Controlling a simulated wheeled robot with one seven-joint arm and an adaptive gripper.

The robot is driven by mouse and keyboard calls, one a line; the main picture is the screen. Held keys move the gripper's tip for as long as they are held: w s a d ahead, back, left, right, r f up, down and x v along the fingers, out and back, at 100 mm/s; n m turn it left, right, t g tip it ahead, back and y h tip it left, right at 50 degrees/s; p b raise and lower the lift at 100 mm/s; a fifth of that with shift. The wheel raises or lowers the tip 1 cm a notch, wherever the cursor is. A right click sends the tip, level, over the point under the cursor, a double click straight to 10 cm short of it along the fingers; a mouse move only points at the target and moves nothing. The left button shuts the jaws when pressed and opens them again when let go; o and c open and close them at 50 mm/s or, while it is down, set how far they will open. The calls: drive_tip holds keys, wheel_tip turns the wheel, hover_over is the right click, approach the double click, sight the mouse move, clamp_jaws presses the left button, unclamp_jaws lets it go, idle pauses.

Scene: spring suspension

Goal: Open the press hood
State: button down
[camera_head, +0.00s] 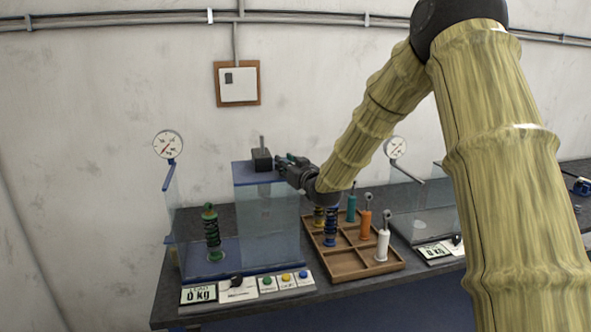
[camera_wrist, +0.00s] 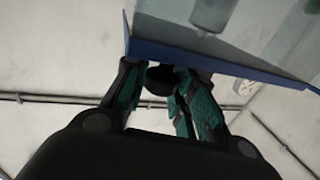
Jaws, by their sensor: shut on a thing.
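The press stands at the left of the bench, with a clear hood (camera_head: 268,228) that has a blue top. A green-and-black spring unit (camera_head: 211,234) stands upright in the press, left of the clear panel. A black block (camera_head: 262,160) with a short rod sits on the blue top. My gripper (camera_head: 283,163) is at the right of this block, by the blue top's edge. In the wrist view my gripper (camera_wrist: 170,80) has its teal-padded fingers closed around a small dark knob (camera_wrist: 160,77) below the hood's blue edge (camera_wrist: 220,65).
A wooden tray (camera_head: 345,272) with several shock absorbers stands right of the press. A row of buttons (camera_head: 285,280) and a load display (camera_head: 198,294) line the press front. A second press (camera_head: 420,222) stands farther right. The wall is close behind.

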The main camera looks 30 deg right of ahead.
drive_tip(key=shift+d, duration=0.15)
drive_tip(key=c, duration=1.1)
unclamp_jaws()
drive_tip(key=shift+c, duration=0.2)
drive_tip(key=shift+s, duration=0.15)
drive_tip(key=s, duration=1.1)
drive_tip(key=shift+s+d, duration=0.2)
drive_tip(key=shift+s, duration=0.2)
